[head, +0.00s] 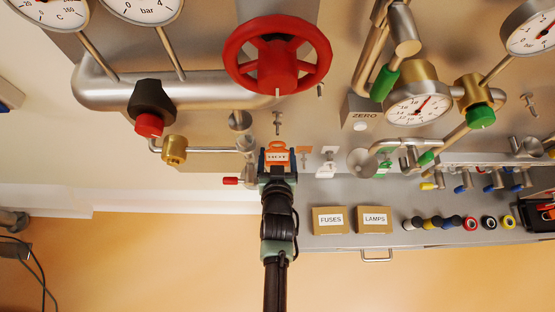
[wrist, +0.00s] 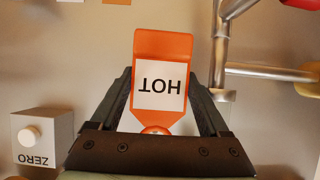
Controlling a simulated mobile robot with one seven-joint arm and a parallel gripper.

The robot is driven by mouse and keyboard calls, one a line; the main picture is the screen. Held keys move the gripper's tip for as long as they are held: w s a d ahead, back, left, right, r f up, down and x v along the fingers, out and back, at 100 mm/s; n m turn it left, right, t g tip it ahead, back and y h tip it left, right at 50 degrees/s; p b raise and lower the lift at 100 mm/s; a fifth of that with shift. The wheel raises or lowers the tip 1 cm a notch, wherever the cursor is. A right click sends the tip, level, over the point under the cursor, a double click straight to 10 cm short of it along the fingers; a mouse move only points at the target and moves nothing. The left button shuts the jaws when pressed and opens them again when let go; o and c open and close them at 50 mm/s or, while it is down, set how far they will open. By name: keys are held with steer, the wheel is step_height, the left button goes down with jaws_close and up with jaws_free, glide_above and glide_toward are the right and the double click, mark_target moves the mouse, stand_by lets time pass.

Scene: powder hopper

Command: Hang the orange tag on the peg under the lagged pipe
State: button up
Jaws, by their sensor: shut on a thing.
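The orange tag (head: 276,155) carries a white label reading HOT. In the wrist view the orange tag (wrist: 162,52) stands between the two dark fingers, its label upside down. My gripper (head: 277,172) is shut on it, in front of the panel. A thick silver pipe (head: 205,90), which looks like the lagged pipe, runs across the panel at upper left. A small metal peg (head: 278,122) is on the panel under the pipe's right end, just above the tag in the head view. I cannot make out this peg in the wrist view.
A red handwheel (head: 277,55) overhangs the area above the peg. Thin piping with a brass fitting (head: 174,150) lies to the left.

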steer(key=shift+w+r+b+x, duration=0.2)
steer(key=shift+b+x, duration=0.5)
steer(key=shift+x, duration=0.5)
steer(key=shift+w+r+b+x, duration=0.1)
steer(key=shift+r+b+x, duration=0.2)
steer(key=shift+b+x, duration=0.65)
steer(key=shift+w+f, duration=0.1)
steer(key=shift+w, duration=0.1)
steer(key=o, duration=1.2)
steer(key=shift+s, duration=0.15)
steer(key=v, duration=1.2)
steer(key=shift+s+b, duration=0.3)
